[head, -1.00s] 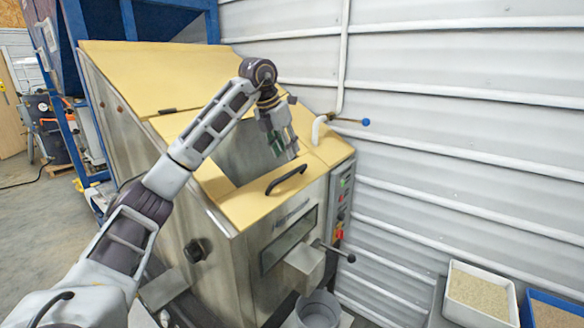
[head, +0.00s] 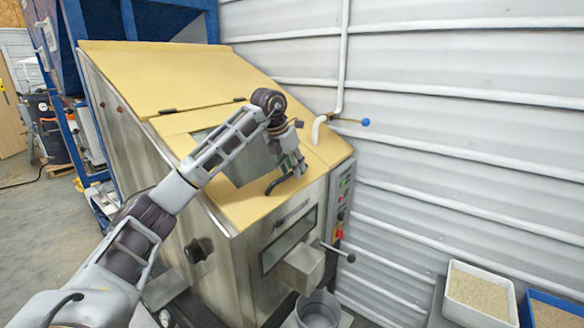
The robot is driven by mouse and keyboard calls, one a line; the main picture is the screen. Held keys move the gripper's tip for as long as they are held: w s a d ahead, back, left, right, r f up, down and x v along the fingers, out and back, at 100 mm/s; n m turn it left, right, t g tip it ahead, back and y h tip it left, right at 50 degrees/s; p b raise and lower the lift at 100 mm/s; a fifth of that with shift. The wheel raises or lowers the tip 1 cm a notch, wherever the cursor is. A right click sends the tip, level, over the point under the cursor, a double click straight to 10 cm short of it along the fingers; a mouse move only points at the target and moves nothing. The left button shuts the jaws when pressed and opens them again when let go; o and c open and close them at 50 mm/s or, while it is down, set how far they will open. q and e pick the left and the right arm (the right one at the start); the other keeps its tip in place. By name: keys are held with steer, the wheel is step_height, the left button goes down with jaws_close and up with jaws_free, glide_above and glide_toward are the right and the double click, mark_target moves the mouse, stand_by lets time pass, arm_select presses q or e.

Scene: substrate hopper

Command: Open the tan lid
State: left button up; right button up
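The tan lid (head: 250,205) is the lower sloping panel on the front of the metal hopper. It has a grey window-like area and lies flush, closed. Its black curved handle (head: 274,186) sits near the lower edge. My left gripper (head: 292,170) reaches over the lid and points down at the handle, overlapping its right part in the head view. The fingers are small here, and I cannot tell whether they touch the handle or how far apart they are. My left arm hides part of the lid's left side. My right gripper is not in view.
Small dark hinges (head: 167,112) join the lid to the fixed tan upper panel (head: 150,75). A white pipe with a blue-knobbed lever (head: 365,122) stands to the right. A control panel (head: 344,195) and a grey bucket (head: 318,312) are below. A white bin (head: 478,288) holds grain-like material.

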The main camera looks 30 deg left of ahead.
arm_select(q)
jaws_close()
steer(key=shift+r, duration=0.15)
